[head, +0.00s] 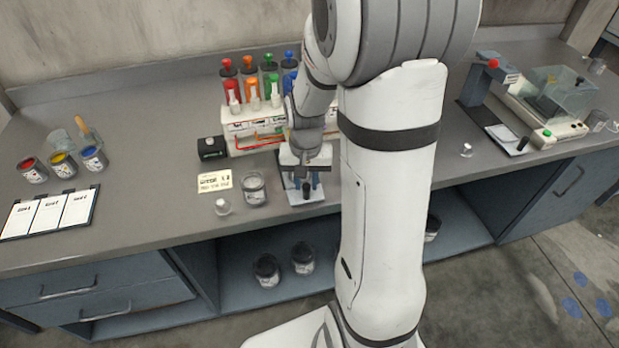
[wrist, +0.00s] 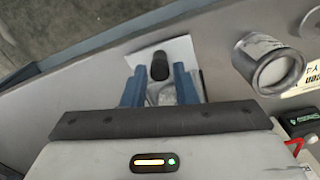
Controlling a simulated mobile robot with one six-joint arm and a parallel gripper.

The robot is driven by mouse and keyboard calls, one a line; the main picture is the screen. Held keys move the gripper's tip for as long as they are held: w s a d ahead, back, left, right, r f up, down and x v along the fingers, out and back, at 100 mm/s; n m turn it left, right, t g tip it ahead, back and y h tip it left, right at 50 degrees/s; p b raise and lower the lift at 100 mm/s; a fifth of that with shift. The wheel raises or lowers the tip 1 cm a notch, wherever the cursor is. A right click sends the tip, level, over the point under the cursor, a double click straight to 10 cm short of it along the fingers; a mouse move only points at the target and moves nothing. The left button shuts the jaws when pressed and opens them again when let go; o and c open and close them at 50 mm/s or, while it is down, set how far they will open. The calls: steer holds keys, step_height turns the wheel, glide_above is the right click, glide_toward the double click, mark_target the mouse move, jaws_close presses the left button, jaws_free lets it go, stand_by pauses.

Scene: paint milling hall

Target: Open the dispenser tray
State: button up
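The dispenser (head: 258,128) is a white unit at the back of the bench, with red, orange, green and blue bottles on top. A pale flat tray (head: 312,195) lies in front of it, partly hidden by my arm. In the wrist view the tray (wrist: 184,50) carries a dark upright handle (wrist: 159,68). My gripper (head: 304,180) points down over the tray. Its blue fingers (wrist: 158,78) stand apart on either side of the handle, with a gap visible. I cannot tell how far the tray is out of the dispenser.
A small black box (head: 211,148) stands beside the dispenser. The bench's front edge is close.

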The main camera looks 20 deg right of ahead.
steer(key=o, duration=0.3)
step_height(320, 180, up, 8)
steer(key=shift+f, duration=0.2)
steer(key=shift+r, duration=0.1)
stand_by(0.6)
steer(key=shift+s+a+r, duration=0.15)
steer(key=shift+s+r, duration=0.05)
steer(key=shift+r, duration=0.05)
steer(key=s+a+r+n+t, duration=0.1)
steer(key=s+a+r+n, duration=0.1)
steer(key=s, duration=0.4)
steer(key=s+a+r+n+t, duration=0.1)
steer(key=s+a+r+n, duration=0.1)
steer(key=s, duration=0.4)
steer(key=shift+s+a+r+n+t, duration=0.2)
steer(key=shift+a+r+n+t, duration=0.2)
steer(key=shift+a+r, duration=0.5)
